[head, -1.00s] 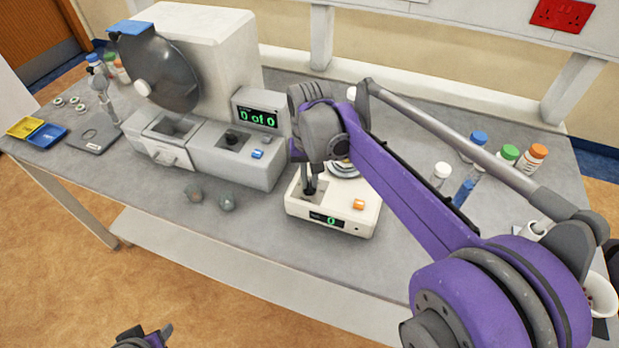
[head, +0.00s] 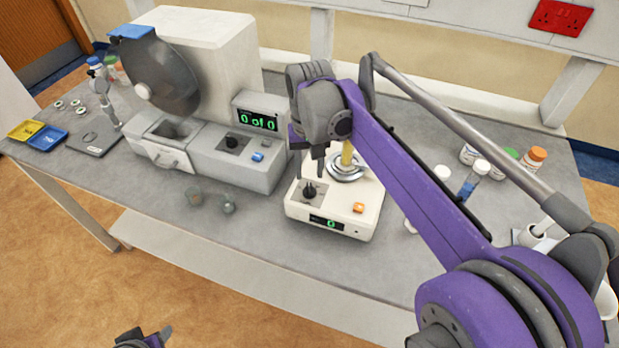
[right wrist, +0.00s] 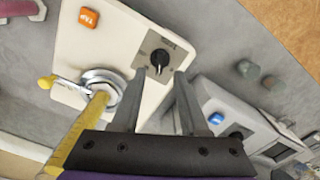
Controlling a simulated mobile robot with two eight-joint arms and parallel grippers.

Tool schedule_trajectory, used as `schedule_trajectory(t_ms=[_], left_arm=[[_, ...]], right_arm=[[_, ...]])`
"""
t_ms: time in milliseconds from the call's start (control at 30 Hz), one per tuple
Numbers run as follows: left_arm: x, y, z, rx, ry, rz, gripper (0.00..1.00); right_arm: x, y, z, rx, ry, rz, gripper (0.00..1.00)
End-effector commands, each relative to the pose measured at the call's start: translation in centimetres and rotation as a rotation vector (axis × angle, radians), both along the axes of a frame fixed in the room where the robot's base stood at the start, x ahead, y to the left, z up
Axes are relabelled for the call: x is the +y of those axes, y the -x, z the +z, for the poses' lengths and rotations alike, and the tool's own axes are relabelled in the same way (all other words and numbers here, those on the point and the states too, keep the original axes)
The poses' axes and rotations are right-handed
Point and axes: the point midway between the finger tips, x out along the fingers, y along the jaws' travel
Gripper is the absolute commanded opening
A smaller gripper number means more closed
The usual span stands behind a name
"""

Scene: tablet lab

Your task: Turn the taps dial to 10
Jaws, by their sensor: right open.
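The taps dial (head: 309,190) is a black knob on a grey plate on the cream tapping machine (head: 362,226). The machine's green display (head: 327,222) reads 0. In the right wrist view the dial (right wrist: 160,66) lies between the open fingertips, its pointer seen from above. My right gripper (head: 308,165) is open and empty above the dial, fingers pointing down, apart from it. My left gripper (head: 145,338) shows only partly at the bottom edge, away from the bench; its jaws cannot be made out.
A yellow cylinder (right wrist: 80,135) stands on the machine's round metal seat, close to the right fingers. An orange TAP button (head: 358,208) is at the front. A larger grey machine (head: 235,160) with a "0 of 0" display stands left.

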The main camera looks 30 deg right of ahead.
Motion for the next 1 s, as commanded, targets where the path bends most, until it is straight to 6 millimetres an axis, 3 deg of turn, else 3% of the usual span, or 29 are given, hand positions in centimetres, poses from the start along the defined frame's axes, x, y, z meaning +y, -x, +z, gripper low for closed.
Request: schedule_trajectory(t_ms=[100, 333, 1000], left_arm=[[0.0, -0.1, 0.3, -0.002, 0.000, 0.000, 0.50], [0.0, -0.2, 0.5, -0.004, 0.000, 0.000, 0.50], [0.0, -0.2, 0.5, -0.004, 0.000, 0.000, 0.50]], right_arm=[[0.0, 0.0, 2.6, 0.000, 0.000, 0.000, 0.44], [0.0, 0.0, 5.5, 0.000, 0.000, 0.000, 0.44], [0.2, 0.3, 5.8, -0.010, 0.002, 0.008, 0.44]])
